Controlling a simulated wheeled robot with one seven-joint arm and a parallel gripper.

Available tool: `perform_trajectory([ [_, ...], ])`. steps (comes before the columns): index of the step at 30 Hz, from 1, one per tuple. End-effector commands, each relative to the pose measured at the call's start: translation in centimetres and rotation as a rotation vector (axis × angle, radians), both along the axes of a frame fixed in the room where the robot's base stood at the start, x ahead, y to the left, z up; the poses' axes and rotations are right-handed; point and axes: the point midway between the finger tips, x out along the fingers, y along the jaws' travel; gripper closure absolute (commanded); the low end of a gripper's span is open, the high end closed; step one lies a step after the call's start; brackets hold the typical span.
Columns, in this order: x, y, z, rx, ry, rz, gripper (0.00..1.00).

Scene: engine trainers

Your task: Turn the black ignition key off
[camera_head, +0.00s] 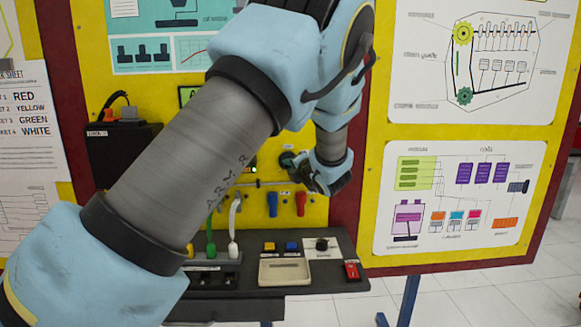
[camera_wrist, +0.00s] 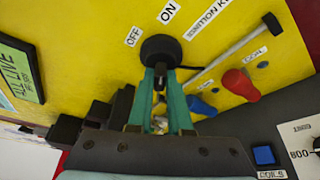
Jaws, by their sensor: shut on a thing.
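The black ignition key (camera_wrist: 163,50) is a round dark knob on the yellow panel (camera_wrist: 90,50). In the wrist view it sits below the printed OFF label (camera_wrist: 133,36) and ON label (camera_wrist: 169,11). My gripper (camera_wrist: 164,72) has its two teal fingers closed in on the key's near part. Its turned position is hard to tell because the fingers cover part of it. In the head view my gripper (camera_head: 300,165) is at the panel, beside the dark round key (camera_head: 288,158), and my arm crosses in front of much of the panel.
A metal lever (camera_wrist: 232,51) slants past the key on the right. A red knob (camera_wrist: 240,84) and a blue knob (camera_wrist: 202,105) are close by. A black control desk (camera_head: 325,278) with buttons juts out below. A lit display (camera_wrist: 18,68) is at the left.

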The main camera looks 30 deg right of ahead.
Motion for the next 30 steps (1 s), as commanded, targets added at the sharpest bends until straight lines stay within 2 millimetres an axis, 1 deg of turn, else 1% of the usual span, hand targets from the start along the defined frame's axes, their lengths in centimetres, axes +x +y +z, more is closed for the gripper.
perform_trajectory([
  [17,-0.02,0.01,-0.09,-0.019,0.009,0.000,1.00],
  [23,0.02,0.04,-0.20,-0.094,0.043,0.000,1.00],
  [30,0.05,0.13,-0.39,-0.267,0.123,0.001,1.00],
])
